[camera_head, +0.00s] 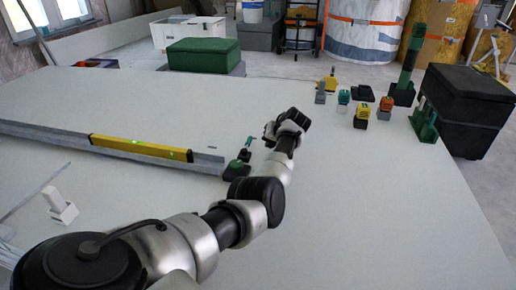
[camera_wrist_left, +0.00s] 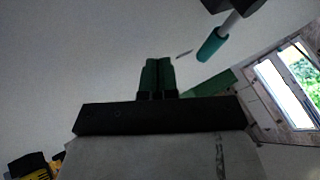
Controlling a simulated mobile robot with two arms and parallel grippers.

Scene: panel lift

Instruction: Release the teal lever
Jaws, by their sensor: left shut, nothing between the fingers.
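The teal lever (camera_head: 247,144) stands on a dark green base (camera_head: 237,169) at the right end of a long grey rail, near the middle of the head view. In the left wrist view the teal lever (camera_wrist_left: 211,47) shows as a teal grip on a pale rod that runs to a dark part at the top right. My left gripper (camera_head: 268,133) is just right of the lever in the head view, mostly hidden by its own wrist. In the left wrist view its green fingers (camera_wrist_left: 158,74) are together and empty, with a visible gap to the lever. My right gripper is not in view.
A yellow level (camera_head: 140,148) lies along the grey rail (camera_head: 45,136). Several small coloured items stand at the back right, near a black box (camera_head: 466,97). A green case (camera_head: 203,54) is at the back. The white panel (camera_head: 375,200) is clear at right.

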